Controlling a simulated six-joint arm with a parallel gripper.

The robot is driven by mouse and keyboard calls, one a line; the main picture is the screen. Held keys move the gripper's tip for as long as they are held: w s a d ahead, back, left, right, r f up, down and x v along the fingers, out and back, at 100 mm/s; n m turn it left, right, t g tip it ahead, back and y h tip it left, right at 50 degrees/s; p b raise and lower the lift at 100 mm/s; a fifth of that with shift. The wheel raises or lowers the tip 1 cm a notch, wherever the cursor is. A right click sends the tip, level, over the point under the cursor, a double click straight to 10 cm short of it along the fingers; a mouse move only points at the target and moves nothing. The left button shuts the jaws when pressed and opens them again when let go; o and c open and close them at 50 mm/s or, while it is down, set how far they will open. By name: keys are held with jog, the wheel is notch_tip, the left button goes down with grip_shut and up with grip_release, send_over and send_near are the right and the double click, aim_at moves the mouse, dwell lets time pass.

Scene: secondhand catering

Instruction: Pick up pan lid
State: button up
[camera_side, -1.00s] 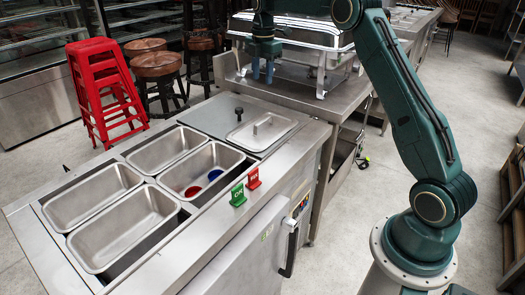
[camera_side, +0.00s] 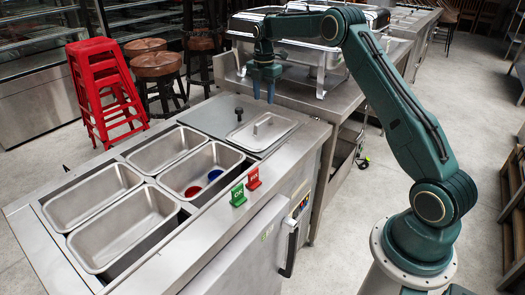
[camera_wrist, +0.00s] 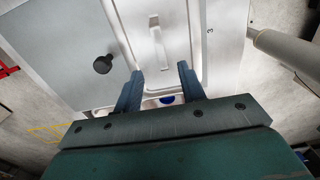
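The pan lid (camera_side: 275,136) is a flat grey metal lid with a raised bar handle (camera_side: 262,122). It lies on the right part of the steel counter. In the wrist view the lid (camera_wrist: 176,40) and its handle (camera_wrist: 155,30) are beyond my fingertips. My gripper (camera_side: 264,100) is above the lid, apart from it, with its fingers pointing down. In the wrist view my gripper (camera_wrist: 161,72) has its two fingers spread with nothing between them.
A black knob (camera_side: 238,112) stands just left of the lid. Several open steel pans (camera_side: 125,225) sit in the counter at left; one holds a red and a blue disc. Green and red signs (camera_side: 238,195) stand on the front edge. Chafing dishes (camera_side: 300,55) are behind.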

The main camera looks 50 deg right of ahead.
aim_at(263, 120)
jog(key=shift+f, duration=1.7)
jog(key=shift+f, duration=2.6)
jog(key=shift+r, duration=0.1)
grip_shut()
